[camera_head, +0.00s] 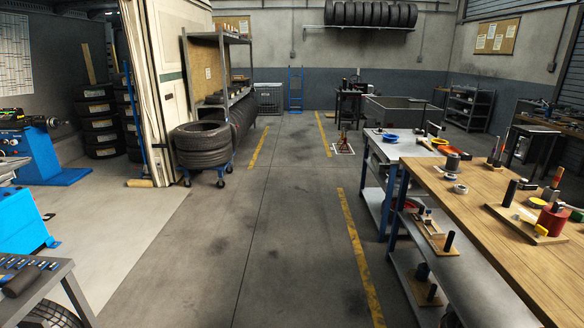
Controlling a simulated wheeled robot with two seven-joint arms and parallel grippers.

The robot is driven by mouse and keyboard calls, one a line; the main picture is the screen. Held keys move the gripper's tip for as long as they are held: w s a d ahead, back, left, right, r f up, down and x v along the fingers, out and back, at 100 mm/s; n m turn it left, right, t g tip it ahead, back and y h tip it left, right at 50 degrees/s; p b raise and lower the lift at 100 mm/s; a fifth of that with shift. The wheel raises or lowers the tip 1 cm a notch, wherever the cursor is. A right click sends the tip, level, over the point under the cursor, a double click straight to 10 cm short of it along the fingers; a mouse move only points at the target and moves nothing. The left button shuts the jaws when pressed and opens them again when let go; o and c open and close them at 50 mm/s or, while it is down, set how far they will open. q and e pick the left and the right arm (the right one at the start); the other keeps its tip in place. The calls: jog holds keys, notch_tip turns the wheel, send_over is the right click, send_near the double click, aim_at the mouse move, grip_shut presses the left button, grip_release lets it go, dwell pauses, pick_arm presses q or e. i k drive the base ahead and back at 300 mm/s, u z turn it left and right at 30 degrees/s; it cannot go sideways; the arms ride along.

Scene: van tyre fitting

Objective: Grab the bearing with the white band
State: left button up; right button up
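I cannot clearly make out a bearing with a white band; the small parts are too far away. A small pale ring (460,188) lies on the wooden workbench (488,225) at the right. Close behind it is another small ring (450,176), and beyond that stands a dark cylinder (453,161). I cannot tell whether any of these is the bearing. Neither of my grippers is in view.
A metal-topped bench (394,148) with small parts adjoins the wooden one. A wooden board (527,222) holds a red cylinder (551,220). Stacked tyres (202,145) stand on a wheeled dolly at the left. The middle floor aisle (285,210) is clear.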

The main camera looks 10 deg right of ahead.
aim_at(461, 190)
jog(key=z, duration=0.3)
jog(key=i, duration=1.25)
jog(key=z, duration=1.65)
jog(key=i, duration=0.9)
jog(key=z, duration=0.85)
